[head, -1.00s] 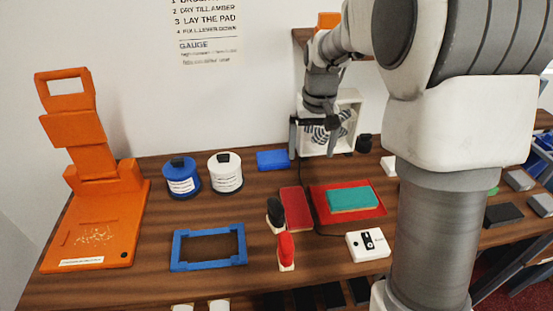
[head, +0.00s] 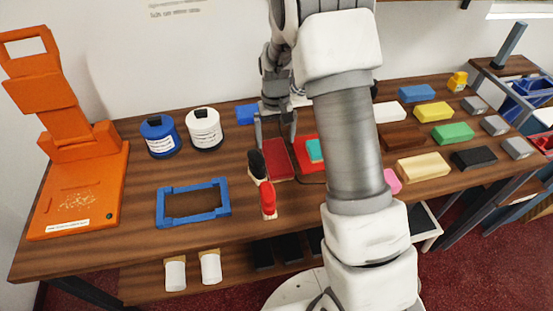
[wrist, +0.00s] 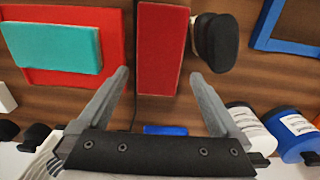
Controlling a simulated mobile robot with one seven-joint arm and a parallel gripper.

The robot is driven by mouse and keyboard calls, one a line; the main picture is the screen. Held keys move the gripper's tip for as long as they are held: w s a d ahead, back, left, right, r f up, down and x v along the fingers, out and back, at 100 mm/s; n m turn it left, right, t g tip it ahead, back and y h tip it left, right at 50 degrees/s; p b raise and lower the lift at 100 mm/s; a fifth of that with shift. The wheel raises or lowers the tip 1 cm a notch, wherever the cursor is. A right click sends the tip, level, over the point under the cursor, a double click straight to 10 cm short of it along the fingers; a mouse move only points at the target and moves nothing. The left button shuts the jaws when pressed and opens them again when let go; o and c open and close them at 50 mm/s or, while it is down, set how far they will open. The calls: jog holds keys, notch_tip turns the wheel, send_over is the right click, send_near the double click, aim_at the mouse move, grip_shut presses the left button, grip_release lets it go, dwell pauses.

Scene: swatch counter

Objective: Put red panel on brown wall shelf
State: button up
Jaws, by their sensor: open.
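The red panel (head: 280,160) is a flat dark red block lying on the wooden counter (head: 110,250). It also shows in the wrist view (wrist: 159,50), upper middle. My gripper (head: 276,143) is open and empty at the panel's far end. In the wrist view its fingertips (wrist: 160,76) lie on either side of the panel's width, with a gap at each side. I cannot tell the exact height of the fingers above the counter. The brown wall shelf is not visible now.
A brighter red sheet (wrist: 30,82) bearing a teal block (wrist: 55,48) lies beside the panel. Black-topped and red-topped stamps (head: 268,200) stand close on the other side. A blue frame (head: 165,208), two round tubs and an orange press (head: 85,190) are further left.

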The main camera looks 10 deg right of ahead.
aim_at(277, 156)
jog(key=shift+s+f, duration=0.15)
jog(key=shift+f, duration=1.4)
jog(key=shift+s+f, duration=0.15)
jog(key=shift+f, duration=1.35)
jog(key=c, duration=1.3)
jog(key=shift+r, duration=0.1)
jog(key=shift+r, duration=0.1)
